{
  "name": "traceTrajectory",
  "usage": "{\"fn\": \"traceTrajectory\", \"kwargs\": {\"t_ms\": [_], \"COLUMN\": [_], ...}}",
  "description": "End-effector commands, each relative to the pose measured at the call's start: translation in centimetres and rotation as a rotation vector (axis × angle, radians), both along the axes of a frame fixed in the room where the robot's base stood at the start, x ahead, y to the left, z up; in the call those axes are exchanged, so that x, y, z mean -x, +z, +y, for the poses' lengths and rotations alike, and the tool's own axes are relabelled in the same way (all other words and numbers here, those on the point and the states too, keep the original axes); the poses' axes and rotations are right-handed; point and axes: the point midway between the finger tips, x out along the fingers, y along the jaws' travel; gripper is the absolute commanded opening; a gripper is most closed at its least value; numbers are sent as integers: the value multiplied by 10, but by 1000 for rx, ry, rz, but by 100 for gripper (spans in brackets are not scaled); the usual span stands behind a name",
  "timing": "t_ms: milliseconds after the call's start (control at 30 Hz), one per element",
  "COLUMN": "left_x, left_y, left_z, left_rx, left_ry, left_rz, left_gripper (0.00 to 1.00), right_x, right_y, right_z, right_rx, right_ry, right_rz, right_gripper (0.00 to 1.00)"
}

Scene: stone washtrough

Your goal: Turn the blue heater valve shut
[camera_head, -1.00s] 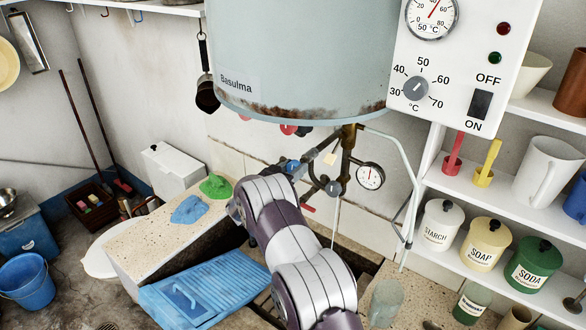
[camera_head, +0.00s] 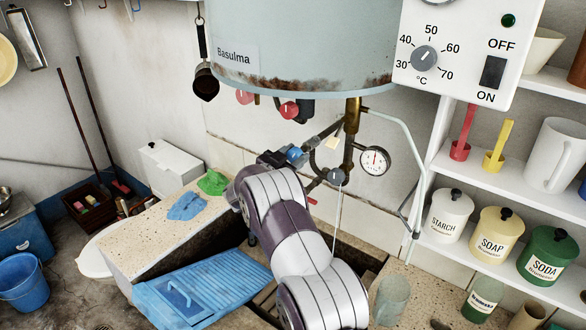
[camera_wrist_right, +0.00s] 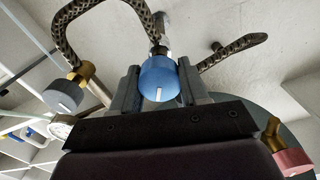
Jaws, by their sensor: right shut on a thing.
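The blue heater valve (camera_wrist_right: 159,82) is a round blue knob with a white mark, on piping under the pale blue heater tank (camera_head: 300,45). In the right wrist view my right gripper (camera_wrist_right: 160,88) has a finger on each side of the blue knob and is shut on it. In the head view the blue valve (camera_head: 294,153) shows small at the end of my right arm, and the arm hides part of the gripper. The white mark on the knob points down in the wrist view. My left gripper is not in view.
A grey knob (camera_wrist_right: 63,96) and a red knob (camera_wrist_right: 291,162) sit on either side in the wrist view. A pressure gauge (camera_head: 375,160) hangs right of the valve. Shelves with jars (camera_head: 493,235) stand at the right. The stone trough ledge (camera_head: 150,235) lies below left.

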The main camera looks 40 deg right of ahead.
Motion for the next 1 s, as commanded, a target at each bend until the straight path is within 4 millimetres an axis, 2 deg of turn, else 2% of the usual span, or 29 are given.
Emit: {"fn": "traceTrajectory", "kwargs": {"t_ms": [33, 400, 700, 1000], "left_x": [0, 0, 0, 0], "left_y": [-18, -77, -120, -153], "left_z": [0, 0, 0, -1], "left_rx": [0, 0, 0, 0], "left_ry": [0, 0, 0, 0], "left_rz": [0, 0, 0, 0], "left_gripper": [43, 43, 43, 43], "right_x": [0, -1, -1, -1], "right_y": [-4, -2, 0, 3], "right_z": [-2, -1, -1, -1], "right_rx": [-5, -103, -181, -252], "right_ry": [-1, 3, 6, 9], "right_rz": [-52, -390, -664, -910], "right_gripper": [14, 14, 14, 14]}}
